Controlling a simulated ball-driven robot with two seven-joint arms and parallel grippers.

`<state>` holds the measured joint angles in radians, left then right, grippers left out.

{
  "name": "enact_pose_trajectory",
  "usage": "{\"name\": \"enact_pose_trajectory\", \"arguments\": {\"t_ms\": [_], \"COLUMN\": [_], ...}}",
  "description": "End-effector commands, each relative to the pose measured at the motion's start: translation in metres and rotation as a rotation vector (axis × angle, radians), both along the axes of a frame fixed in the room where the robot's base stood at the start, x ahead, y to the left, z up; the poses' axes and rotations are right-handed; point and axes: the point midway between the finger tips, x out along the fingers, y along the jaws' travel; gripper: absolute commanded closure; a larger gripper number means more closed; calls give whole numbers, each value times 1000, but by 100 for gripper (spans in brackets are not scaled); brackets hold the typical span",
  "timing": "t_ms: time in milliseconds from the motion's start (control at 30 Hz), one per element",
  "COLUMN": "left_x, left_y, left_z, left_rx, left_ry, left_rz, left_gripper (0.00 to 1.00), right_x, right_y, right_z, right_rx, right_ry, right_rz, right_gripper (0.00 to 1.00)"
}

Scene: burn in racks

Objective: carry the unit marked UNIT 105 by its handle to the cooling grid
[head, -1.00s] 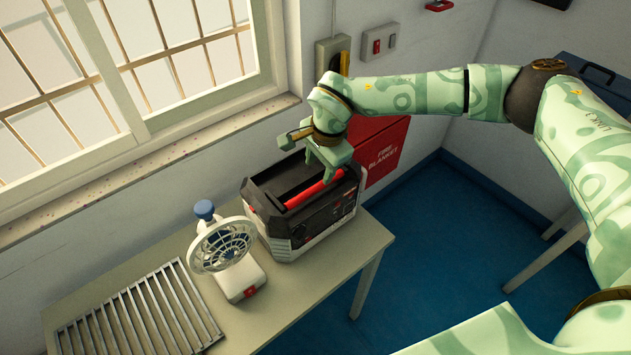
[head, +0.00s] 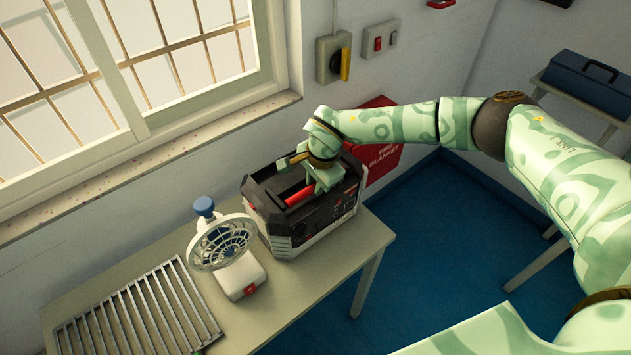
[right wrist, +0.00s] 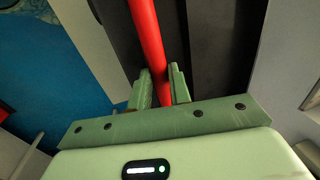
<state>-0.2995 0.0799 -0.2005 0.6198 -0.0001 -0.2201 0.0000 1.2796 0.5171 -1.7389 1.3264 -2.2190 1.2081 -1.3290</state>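The unit (head: 290,222), a black and light-grey box with a red handle (head: 296,196) along its top, stands on the table beside the wall. No UNIT 105 marking is readable. My right gripper (head: 312,184) is down at the handle from above. In the right wrist view the handle (right wrist: 146,30) runs between the two fingers (right wrist: 161,84), which sit close against it on both sides. The unit appears to rest on the table. The cooling grid (head: 136,318), a rack of metal slats, lies at the table's left end. My left gripper is out of view.
A small white fan (head: 226,250) with a blue knob stands between the unit and the grid. A red fire blanket box (head: 380,158) hangs on the wall behind the unit. A window sill (head: 150,168) runs above the table. A blue toolbox (head: 590,82) sits at the far right.

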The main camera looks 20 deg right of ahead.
Motion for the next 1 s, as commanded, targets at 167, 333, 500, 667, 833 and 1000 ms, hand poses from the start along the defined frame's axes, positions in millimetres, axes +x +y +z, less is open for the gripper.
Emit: {"name": "enact_pose_trajectory", "arguments": {"t_ms": [167,333,500,667,833,1000], "left_x": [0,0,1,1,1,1], "left_y": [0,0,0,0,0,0], "left_z": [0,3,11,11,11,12], "left_rx": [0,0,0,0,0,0], "left_ry": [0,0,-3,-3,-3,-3], "left_rz": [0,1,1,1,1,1], "left_gripper": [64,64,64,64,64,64], "right_x": [0,1,3,3,3,4], "right_y": [0,0,0,1,1,1], "right_z": [0,4,16,18,17,18], "right_rx": [0,0,0,0,0,0], "right_ry": [0,-1,-4,-4,-4,-4], "right_rz": [0,0,0,0,0,0], "right_gripper": [94,94,94,94,84,84]}}
